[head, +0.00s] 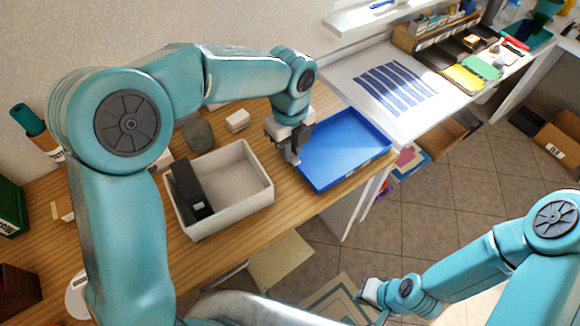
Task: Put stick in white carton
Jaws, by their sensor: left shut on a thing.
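The white carton (255,166) is an open, pale box on the wooden table, with a dark block (187,187) standing along its left inner side. My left gripper (292,158) points down just right of the carton, over the near left edge of a blue tray (345,150). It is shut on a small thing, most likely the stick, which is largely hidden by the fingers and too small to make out. My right gripper (368,292) is low at the lower right, over the floor, away from the table; its jaws are not clear.
A grey-green rounded object (198,135) and a small white box (238,120) stand behind the carton. A white table (410,70) with blue strips adjoins at the back right. The right side of the carton's inside is clear.

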